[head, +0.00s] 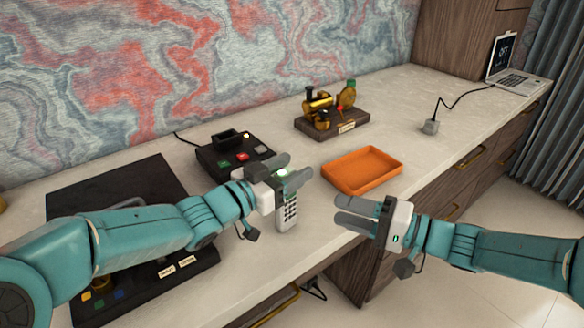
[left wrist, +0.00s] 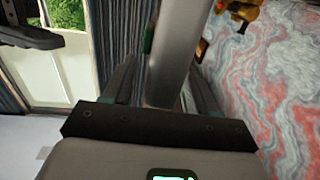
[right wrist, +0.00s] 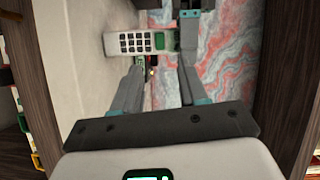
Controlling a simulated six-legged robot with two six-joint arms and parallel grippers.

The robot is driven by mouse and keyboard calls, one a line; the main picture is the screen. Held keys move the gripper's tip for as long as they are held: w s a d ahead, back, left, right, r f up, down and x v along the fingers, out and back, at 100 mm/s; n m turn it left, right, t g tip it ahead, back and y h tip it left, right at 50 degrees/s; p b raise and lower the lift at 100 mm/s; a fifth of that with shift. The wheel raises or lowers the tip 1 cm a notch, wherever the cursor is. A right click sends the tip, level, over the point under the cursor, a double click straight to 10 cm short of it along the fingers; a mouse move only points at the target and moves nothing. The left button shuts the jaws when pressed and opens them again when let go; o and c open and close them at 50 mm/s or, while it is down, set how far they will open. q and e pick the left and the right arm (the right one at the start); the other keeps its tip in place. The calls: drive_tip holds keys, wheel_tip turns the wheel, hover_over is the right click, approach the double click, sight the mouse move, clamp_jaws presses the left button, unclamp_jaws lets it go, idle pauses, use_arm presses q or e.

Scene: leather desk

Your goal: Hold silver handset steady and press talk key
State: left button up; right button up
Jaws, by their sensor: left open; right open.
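The silver handset (head: 287,214) stands upright in the head view, its number keys showing below my left gripper (head: 296,169). The left fingers are open, with the handset's grey body (left wrist: 172,60) between them in the left wrist view; whether they touch it I cannot tell. The right wrist view shows the handset's keypad (right wrist: 133,43) sideways, with a green key (right wrist: 160,41) at the end near the left gripper (right wrist: 190,30).
An orange tray (head: 363,188) lies behind the right gripper. A black box with coloured buttons (head: 212,158) and a brass model on a wooden base (head: 318,130) stand further back. A dark panel (head: 70,200) lies under the left arm. The desk's front edge is close.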

use_arm(q)
drive_tip(key=shift+w+d, duration=0.25)
drive_tip(key=shift+d, duration=0.05)
clamp_jaws()
use_arm(e)
clamp_jaws()
idle(1.5)
